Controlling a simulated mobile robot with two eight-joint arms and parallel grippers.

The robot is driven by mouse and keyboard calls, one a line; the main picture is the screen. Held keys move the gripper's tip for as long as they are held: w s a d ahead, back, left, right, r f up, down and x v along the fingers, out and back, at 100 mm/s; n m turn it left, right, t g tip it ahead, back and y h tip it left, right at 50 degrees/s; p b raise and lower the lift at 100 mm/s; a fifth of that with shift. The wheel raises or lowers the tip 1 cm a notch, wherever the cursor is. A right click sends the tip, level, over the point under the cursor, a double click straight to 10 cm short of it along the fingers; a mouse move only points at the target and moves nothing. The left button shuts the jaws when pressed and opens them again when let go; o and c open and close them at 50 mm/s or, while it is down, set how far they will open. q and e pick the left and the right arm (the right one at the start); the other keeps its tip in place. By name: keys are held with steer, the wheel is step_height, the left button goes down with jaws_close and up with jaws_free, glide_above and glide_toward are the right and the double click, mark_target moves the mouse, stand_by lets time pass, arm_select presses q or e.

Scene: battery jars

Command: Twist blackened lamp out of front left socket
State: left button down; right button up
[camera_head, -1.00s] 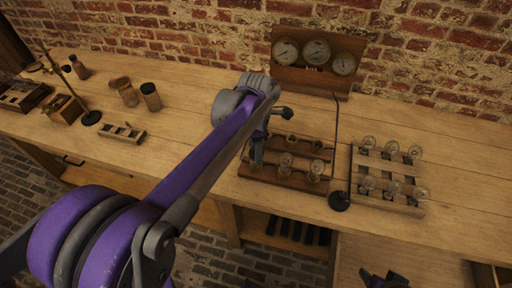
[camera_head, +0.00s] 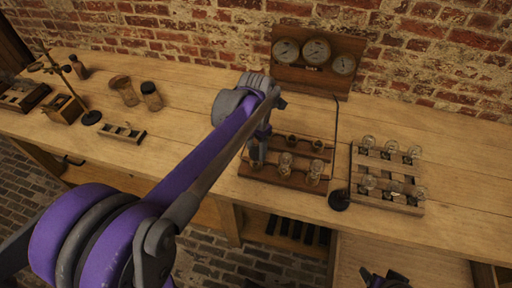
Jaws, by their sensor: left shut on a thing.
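The wooden lamp board (camera_head: 290,181) stands on the bench right of centre, with sockets in a back and a front row. My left gripper (camera_head: 256,163) points down at the front left socket and is shut on the blackened lamp, which its fingers mostly hide. I cannot tell whether the lamp is still seated in the socket. Two clear glass lamps (camera_head: 286,161) stand in the front row to the right of my gripper. My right gripper (camera_head: 385,279) is at the bottom edge, low and partly cut off; its jaws are unclear.
A rack (camera_head: 402,207) of several clear lamps lies right of the board. A thin dark stand (camera_head: 339,200) rises between them. A panel with three gauges (camera_head: 314,76) is behind.

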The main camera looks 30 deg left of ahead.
arm_select(q)
steer(key=shift+r, duration=0.15)
arm_select(e)
steer(key=shift+r, duration=0.15)
arm_select(q)
steer(key=shift+r+p, duration=0.85)
steer(key=shift+r, duration=0.2)
arm_select(e)
steer(key=shift+w+r, duration=0.2)
steer(key=shift+r, duration=0.6)
arm_select(q)
steer(key=shift+r+p, duration=1.55)
steer(key=shift+r, duration=1)
arm_select(e)
steer(key=r, duration=0.2)
steer(key=w+r, duration=0.1)
steer(key=shift+w+r, duration=0.1)
steer(key=shift+r, duration=0.3)
arm_select(q)
steer(key=shift+s+f, duration=0.1)
